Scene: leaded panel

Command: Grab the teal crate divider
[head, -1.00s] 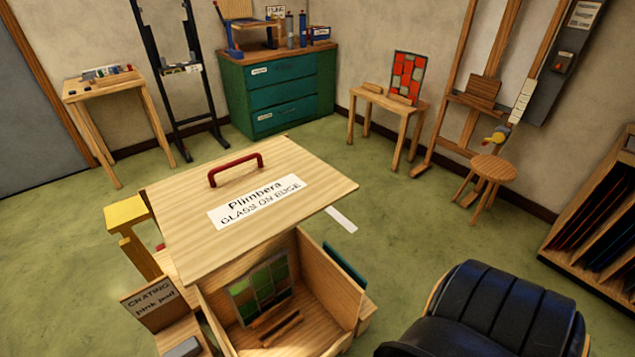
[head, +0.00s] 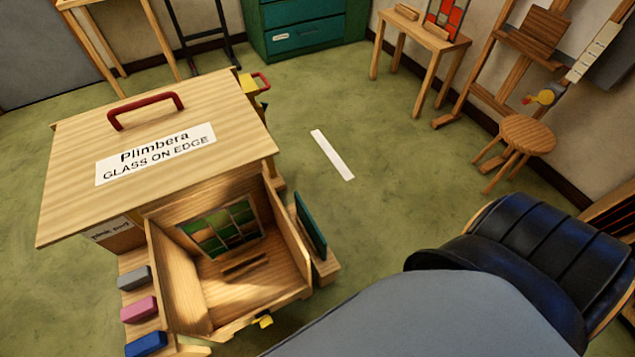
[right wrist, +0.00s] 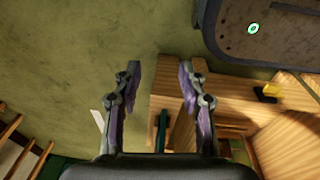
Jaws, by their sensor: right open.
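The teal crate divider (head: 310,226) is a thin dark teal panel. It stands on edge in a wooden holder at the right side of the open crate (head: 292,296) in the head view. In the right wrist view the teal divider (right wrist: 162,131) shows as a narrow strip between my fingers, lower in the picture than the fingertips. My right gripper (right wrist: 160,76) is open, with nothing between its tips. Whether the divider lies between the fingers in depth, I cannot tell. My left gripper is in neither view.
A leaded green glass panel (head: 222,230) leans inside the crate. A wooden lid (head: 75,188) with a red handle overhangs it. Grey, pink (head: 139,309) and blue blocks sit at its left. Green floor beyond the divider is mostly clear.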

